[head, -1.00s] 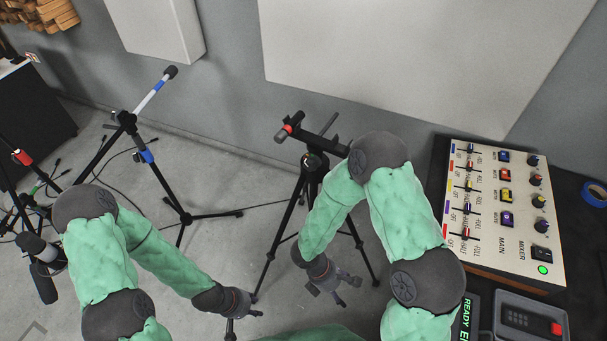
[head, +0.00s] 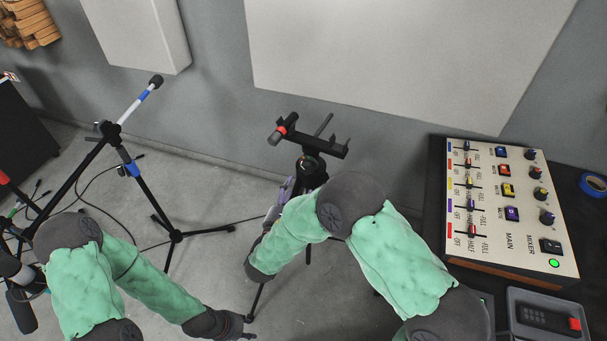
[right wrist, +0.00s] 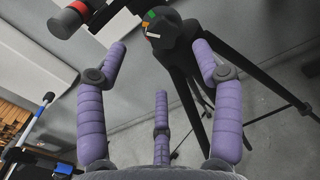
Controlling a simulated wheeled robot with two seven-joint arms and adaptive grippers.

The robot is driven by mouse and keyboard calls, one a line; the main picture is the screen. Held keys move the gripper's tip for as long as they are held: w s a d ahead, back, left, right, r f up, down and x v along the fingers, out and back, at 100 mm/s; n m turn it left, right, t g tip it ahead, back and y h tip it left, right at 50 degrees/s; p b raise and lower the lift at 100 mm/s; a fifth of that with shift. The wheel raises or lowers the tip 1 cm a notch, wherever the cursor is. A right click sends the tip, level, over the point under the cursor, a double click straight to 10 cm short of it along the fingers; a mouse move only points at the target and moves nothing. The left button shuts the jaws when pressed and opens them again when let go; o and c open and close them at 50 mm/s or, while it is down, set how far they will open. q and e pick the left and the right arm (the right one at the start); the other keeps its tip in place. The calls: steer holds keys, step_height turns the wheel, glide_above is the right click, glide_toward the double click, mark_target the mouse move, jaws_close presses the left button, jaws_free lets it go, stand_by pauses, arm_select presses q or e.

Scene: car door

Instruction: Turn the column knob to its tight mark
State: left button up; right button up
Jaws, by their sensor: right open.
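The black column knob (right wrist: 165,28) is at the top of the right wrist view, on a black tripod (right wrist: 190,75). Green, orange and red marks and a white line show on it; which mark the line meets is too small to tell. In the head view the tripod head (head: 312,163) stands at the centre. My right gripper (head: 284,190) is just left of the tripod column. In the right wrist view its purple fingers (right wrist: 158,60) are spread and empty, short of the knob. My left gripper (head: 243,326) is low in the head view, partly cut off, away from the tripod.
A microphone stand (head: 120,140) with a white and blue boom is at the left. Grey wall panels are at the back.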

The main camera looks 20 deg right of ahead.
mark_target(305, 169)
steer(key=b+x, duration=0.2)
steer(key=x, duration=0.6)
steer(key=shift+d, duration=0.15)
steer(key=c, duration=1.1)
